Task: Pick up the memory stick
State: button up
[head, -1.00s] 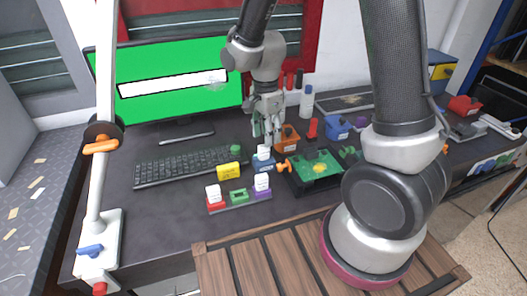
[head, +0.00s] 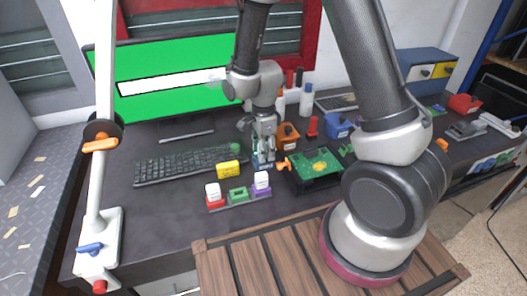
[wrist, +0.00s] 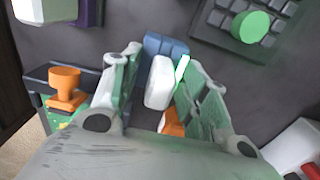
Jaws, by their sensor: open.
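A small white block, which looks like the memory stick (wrist: 158,84), stands against a blue block (wrist: 165,47) in the wrist view. My gripper (wrist: 157,72) is open, with one finger on each side of the white block. I cannot tell whether either finger touches it. In the head view my gripper (head: 263,158) points down at the desk, just behind the row of coloured blocks, and mostly hides the white and blue blocks. Similar white-topped blocks stand on a red base (head: 213,192) and a purple base (head: 261,183).
A yellow block (head: 228,170) and a keyboard (head: 180,168) lie left of my gripper. A green circuit board (head: 318,165) in a dark tray with an orange knob (head: 283,164) is close on the right. Orange (head: 287,133) and blue (head: 338,125) bins stand behind.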

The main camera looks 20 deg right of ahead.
jog(key=c, duration=0.9)
jog(key=shift+r, duration=0.1)
